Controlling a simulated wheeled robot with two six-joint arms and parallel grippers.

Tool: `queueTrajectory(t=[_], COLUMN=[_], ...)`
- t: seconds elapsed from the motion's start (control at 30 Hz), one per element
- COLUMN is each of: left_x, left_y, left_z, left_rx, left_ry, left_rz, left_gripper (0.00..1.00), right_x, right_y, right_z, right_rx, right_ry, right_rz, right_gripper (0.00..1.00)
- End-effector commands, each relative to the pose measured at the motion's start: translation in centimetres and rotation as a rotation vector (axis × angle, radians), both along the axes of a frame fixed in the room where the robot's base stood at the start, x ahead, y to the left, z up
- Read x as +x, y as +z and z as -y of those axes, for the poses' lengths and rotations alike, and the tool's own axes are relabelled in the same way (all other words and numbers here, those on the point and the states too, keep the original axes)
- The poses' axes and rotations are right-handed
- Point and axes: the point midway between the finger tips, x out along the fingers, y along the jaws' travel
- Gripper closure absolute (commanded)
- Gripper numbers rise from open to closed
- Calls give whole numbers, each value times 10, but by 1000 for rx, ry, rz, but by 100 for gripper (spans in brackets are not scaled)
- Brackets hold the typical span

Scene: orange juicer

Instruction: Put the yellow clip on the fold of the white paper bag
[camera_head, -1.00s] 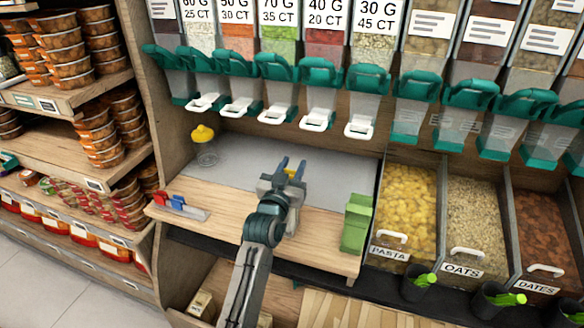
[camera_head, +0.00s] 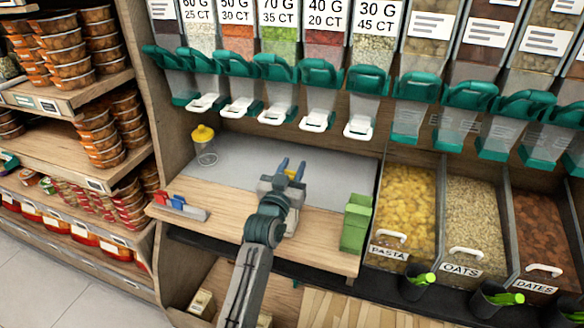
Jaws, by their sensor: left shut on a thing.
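My left gripper (camera_head: 291,166) points away over the counter and is shut on a small yellow thing, seemingly the yellow clip (camera_head: 291,175). Only a little of the clip shows between the blue fingers. I cannot make out a white paper bag in this view; my gripper and arm cover part of the counter. My right gripper is not in view.
A clear jar with a yellow lid (camera_head: 203,134) stands on the grey counter surface (camera_head: 245,155). A small rack with red and blue pieces (camera_head: 182,206) lies at left. A green box (camera_head: 356,222) stands at right. Dispensers with white handles (camera_head: 318,122) hang above.

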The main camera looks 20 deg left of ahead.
Motion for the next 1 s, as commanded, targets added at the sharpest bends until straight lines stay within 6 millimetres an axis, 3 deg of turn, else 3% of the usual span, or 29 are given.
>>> queueTrajectory(t=[0.2,0.23,0.33,0.37,0.67,0.87,1.0], left_x=[0,0,0,0,0,0,-32], left_y=[0,0,0,0,0,0,-8], left_z=[0,0,0,0,0,0,-1], left_rx=[0,0,0,0,0,0,-1], left_ry=[0,0,0,0,0,0,1], left_rz=[0,0,0,0,0,0,-2], left_gripper=[89,64,45,43,43,43,43], right_x=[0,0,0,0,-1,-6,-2], right_y=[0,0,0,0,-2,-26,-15], right_z=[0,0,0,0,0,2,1], right_rx=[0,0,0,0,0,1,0], right_ry=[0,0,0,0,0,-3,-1], right_rz=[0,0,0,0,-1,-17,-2], right_gripper=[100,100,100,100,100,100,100])
